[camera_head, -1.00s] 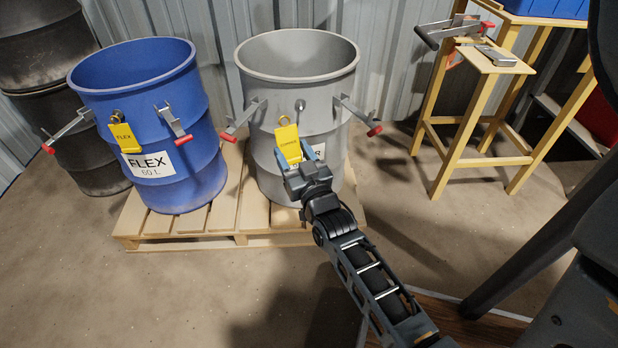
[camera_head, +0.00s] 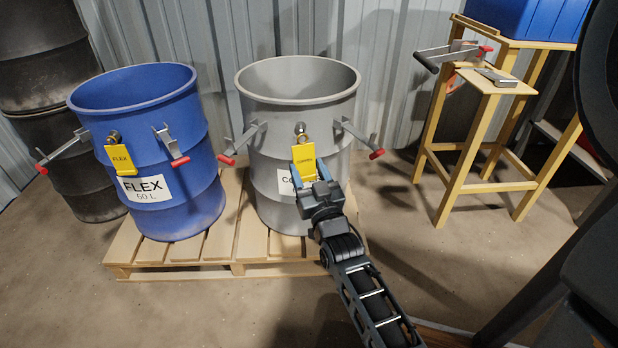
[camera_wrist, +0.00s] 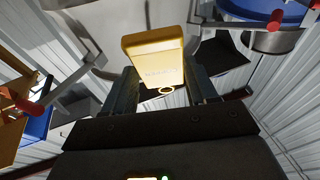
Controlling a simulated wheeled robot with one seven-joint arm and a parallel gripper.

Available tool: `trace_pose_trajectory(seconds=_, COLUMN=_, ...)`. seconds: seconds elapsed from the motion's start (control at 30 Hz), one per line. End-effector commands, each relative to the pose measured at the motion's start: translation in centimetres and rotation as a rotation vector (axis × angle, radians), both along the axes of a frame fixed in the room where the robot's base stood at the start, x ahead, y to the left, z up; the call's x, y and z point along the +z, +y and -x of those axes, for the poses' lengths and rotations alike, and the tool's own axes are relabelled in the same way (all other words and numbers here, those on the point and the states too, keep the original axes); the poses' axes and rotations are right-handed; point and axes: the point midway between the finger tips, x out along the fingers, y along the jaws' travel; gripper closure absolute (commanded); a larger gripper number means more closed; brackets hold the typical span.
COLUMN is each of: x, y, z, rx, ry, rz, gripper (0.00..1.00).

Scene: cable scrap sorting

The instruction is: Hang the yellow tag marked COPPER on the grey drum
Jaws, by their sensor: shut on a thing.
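The yellow tag marked COPPER (camera_head: 303,158) is upright in front of the grey drum (camera_head: 265,185), just below the drum's round-ended peg (camera_head: 300,129). Its top edge is at or very near the peg; I cannot tell whether its loop is around the peg. My gripper (camera_head: 303,176) is shut on the tag's lower part, in front of the drum's white label, which it partly covers. In the wrist view the tag (camera_wrist: 155,55) stands between my two fingers, with a thin yellow ring near it.
The blue drum (camera_head: 200,195) marked FLEX stands to the left with its own yellow tag (camera_head: 120,158) on it. Both drums stand on a wooden pallet (camera_head: 190,253) and have red-tipped side arms. A wooden stand (camera_head: 470,140) is at the right. The floor in front is clear.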

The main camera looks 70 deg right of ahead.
Motion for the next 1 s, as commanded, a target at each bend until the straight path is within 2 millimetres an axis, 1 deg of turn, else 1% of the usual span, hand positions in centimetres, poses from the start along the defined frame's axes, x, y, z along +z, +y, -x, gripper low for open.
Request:
trace_pose_trajectory(seconds=0.97, x=-0.5, y=-4.9, z=-2.0, rx=0.001, ry=0.0, rz=0.0, gripper=0.71)
trace_pose_trajectory(seconds=1.0, x=-0.5, y=-5.1, z=-2.1, rx=0.002, ry=0.001, rz=0.001, gripper=0.75)
